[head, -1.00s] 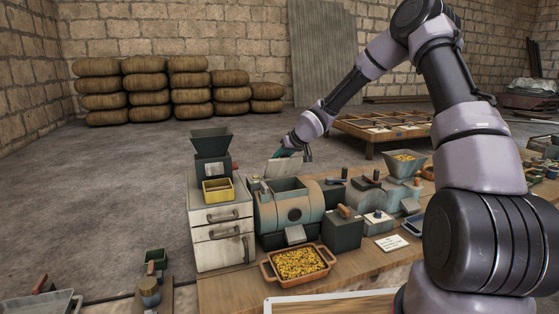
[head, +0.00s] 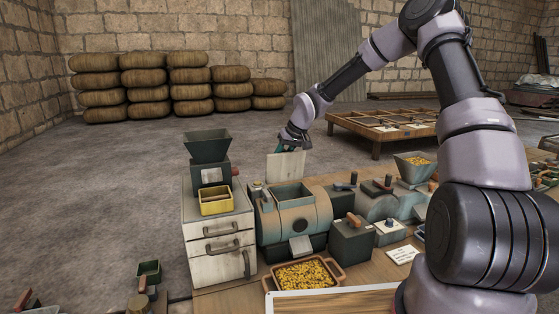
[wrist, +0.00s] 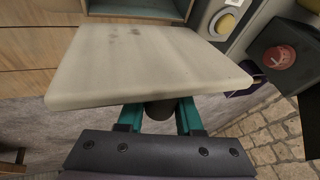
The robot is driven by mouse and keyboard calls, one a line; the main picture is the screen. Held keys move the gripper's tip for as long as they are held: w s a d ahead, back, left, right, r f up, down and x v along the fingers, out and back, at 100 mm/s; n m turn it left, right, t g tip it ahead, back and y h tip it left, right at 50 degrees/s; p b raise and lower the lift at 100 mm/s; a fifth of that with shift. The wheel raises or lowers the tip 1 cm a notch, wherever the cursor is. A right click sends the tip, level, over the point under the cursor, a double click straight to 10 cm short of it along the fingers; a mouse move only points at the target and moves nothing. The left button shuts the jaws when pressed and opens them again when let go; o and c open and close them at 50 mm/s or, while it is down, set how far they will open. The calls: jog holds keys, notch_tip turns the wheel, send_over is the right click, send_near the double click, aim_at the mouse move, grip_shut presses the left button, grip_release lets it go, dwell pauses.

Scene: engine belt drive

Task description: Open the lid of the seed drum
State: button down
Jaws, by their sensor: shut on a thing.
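The seed drum (head: 284,226) is a teal and rusty tan horizontal drum on the bench, with a square opening on top. Its pale flat lid (head: 286,166) stands nearly upright at the back of the opening, and the opening is uncovered. My gripper (head: 302,149) is behind the lid near its top edge. In the wrist view the lid (wrist: 150,62) fills the upper middle. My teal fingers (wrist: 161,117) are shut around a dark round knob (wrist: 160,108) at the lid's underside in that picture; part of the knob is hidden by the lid.
A white drawer cabinet (head: 218,243) with a hopper and a yellow bin (head: 216,200) stands left of the drum. A tray of yellow grain (head: 304,275) sits in front. Small machines with levers (head: 352,240) stand close on the right. Open floor lies behind the bench.

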jog(key=shift+s+d+f, duration=0.1)
jog(key=shift+d+f, duration=0.05)
jog(key=shift+f, duration=0.05)
jog(key=c, duration=0.6)
grip_release()
jog(key=shift+f, duration=0.1)
jog(key=shift+r, duration=0.3)
jog(key=v, duration=1)
jog(key=shift+d+r, duration=0.1)
jog(key=shift+r, duration=0.05)
jog(key=shift+s, duration=0.1)
